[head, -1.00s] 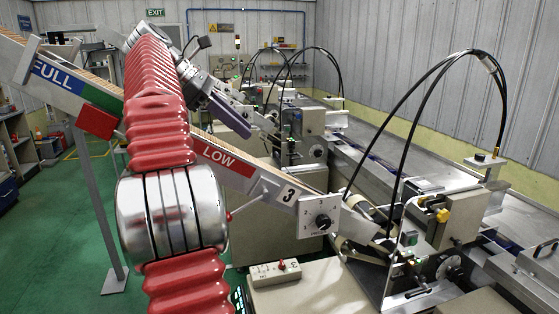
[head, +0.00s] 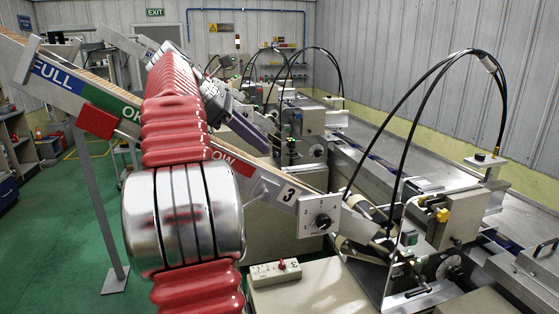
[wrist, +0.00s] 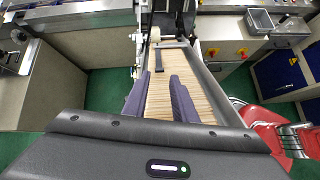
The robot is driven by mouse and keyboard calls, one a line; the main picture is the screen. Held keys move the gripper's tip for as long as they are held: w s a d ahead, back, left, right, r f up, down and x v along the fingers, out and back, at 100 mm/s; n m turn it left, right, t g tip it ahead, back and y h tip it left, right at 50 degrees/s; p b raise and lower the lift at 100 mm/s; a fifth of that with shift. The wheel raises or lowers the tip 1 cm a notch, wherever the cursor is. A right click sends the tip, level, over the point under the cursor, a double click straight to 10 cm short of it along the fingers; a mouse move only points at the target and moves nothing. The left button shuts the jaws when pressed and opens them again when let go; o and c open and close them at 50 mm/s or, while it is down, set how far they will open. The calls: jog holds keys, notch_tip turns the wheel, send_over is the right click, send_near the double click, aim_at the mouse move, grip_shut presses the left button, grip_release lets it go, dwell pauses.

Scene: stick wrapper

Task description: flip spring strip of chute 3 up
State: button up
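Chute 3 (head: 62,98) slopes down to the right in the head view, with FULL, OK and partly hidden LOW marks and a plate numbered 3 (head: 290,194). In the wrist view its channel holds a row of pale wooden sticks (wrist: 158,105). A narrow dark strip (wrist: 159,58), which looks like the spring strip, lies along the sticks near the far end. My gripper (wrist: 160,78) has its two purple fingers apart above the sticks, with nothing between them. The strip is just beyond the fingertips. In the head view my gripper (head: 268,148) is partly hidden by my arm.
A dial plate (head: 321,215) is at the chute's lower end, and a control box with a red switch (head: 275,271) stands below. Black hoses (head: 412,115) arch over the machine at right. More similar machines stand behind. Green floor is open at left.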

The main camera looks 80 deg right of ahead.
aim_at(280, 159)
jog(key=x, duration=0.8)
grip_shut()
dwell(1.4)
